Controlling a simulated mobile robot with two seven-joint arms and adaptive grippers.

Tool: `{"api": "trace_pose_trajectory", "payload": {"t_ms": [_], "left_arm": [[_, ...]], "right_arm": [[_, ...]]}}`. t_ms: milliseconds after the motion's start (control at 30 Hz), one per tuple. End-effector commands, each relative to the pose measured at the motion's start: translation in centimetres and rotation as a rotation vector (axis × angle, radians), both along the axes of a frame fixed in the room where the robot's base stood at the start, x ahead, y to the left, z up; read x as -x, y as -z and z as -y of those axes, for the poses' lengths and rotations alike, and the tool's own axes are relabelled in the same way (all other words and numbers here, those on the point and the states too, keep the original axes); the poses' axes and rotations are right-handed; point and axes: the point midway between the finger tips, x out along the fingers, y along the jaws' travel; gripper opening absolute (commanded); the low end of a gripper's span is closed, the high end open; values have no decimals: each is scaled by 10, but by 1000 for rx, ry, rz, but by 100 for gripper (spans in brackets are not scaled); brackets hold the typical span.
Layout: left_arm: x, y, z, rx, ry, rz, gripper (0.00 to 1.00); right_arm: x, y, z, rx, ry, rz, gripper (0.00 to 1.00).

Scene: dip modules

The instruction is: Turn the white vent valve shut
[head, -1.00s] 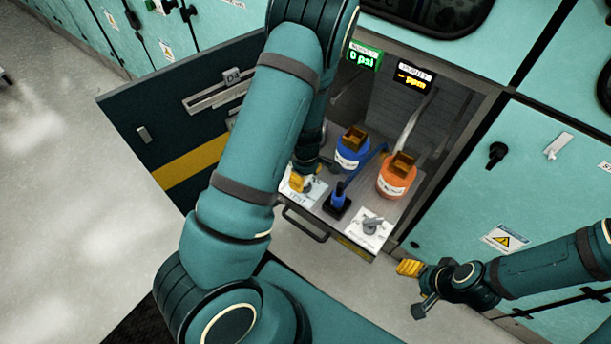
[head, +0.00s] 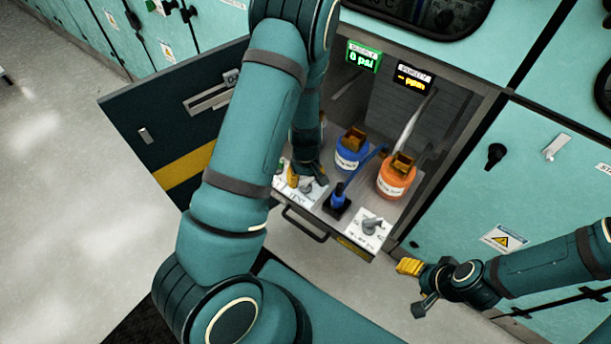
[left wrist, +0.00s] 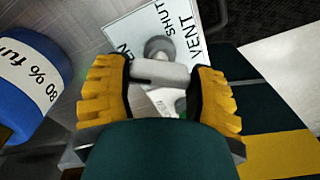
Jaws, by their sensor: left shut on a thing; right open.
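The white vent valve (left wrist: 160,72) shows in the left wrist view as a pale handle with a round grey hub. Its white plate (left wrist: 125,28) reads VENT and SHUT, with a partly covered word ending in "EN" at left. My left gripper (left wrist: 160,90) has its yellow fingers on both ends of the handle and is shut on it. In the head view my left gripper (head: 302,178) is down at the plate (head: 281,190), and mostly hides the valve. My right gripper (head: 413,284) is open and empty, low at the right, away from the panel.
A blue bottle (head: 347,157) and an orange bottle (head: 396,183) stand on the shelf. A blue-handled valve (head: 338,197) and a grey valve (head: 372,224) are right of the vent plate. The dark door (head: 150,110) stands open at left. Displays (head: 364,57) hang above.

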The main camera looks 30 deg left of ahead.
Motion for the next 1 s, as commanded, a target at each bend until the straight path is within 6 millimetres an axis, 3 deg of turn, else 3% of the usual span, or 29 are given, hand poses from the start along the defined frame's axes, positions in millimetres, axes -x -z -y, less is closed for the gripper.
{"api": "trace_pose_trajectory", "payload": {"t_ms": [700, 1000], "left_arm": [[-1, 0, 0, -1, 672, 3, 23], [-1, 0, -1, -1, 884, 4, 23]], "right_arm": [[0, 1, 0, 0, 0, -1, 61], [1, 3, 0, 0, -2, -2, 61]]}}
